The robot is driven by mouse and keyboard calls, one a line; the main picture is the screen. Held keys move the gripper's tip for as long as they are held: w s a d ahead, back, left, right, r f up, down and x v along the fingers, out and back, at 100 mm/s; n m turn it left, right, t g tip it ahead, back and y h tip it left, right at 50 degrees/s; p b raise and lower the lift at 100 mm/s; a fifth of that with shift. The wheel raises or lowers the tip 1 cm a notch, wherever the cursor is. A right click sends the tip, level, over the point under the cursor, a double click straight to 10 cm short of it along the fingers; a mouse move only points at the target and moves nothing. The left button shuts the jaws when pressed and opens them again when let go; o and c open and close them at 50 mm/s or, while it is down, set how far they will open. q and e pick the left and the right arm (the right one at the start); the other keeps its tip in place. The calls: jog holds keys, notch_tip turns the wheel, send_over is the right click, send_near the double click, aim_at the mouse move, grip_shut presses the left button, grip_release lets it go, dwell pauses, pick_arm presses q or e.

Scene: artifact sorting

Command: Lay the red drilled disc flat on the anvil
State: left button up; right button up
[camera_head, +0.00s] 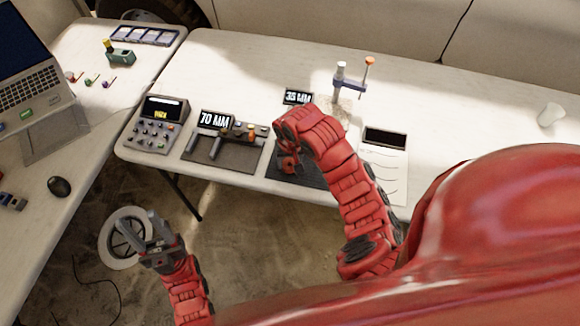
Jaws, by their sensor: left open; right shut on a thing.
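My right gripper (289,166) is over the dark mat (320,176) by the "35 MM" sign (297,97). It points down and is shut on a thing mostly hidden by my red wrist. I see no red drilled disc elsewhere, so the held thing appears to be it; its holes and tilt cannot be made out. No anvil can be told for sure; a blue clamp-like stand (351,84) with a pale cylinder and an orange knob stands behind my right arm. My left gripper (139,221) is open and empty, in front of the table and over the floor.
A "70 MM" sign (215,121) stands behind another dark mat (227,155) with metal gauges. A grey control box (157,125) is left of it. A paper sheet (391,170) and a white cup (550,115) are to the right. The back of the table is mostly clear.

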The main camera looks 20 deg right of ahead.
aim_at(290, 168)
jog(key=shift+s+f+p, duration=0.2)
jog(key=shift+f+p, duration=0.2)
jog(key=shift+f, duration=0.65)
jog(key=shift+w+f, duration=0.1)
jog(key=shift+f, duration=0.2)
jog(key=shift+f, duration=0.15)
jog(key=o, duration=1.4)
jog(key=shift+c, duration=0.2)
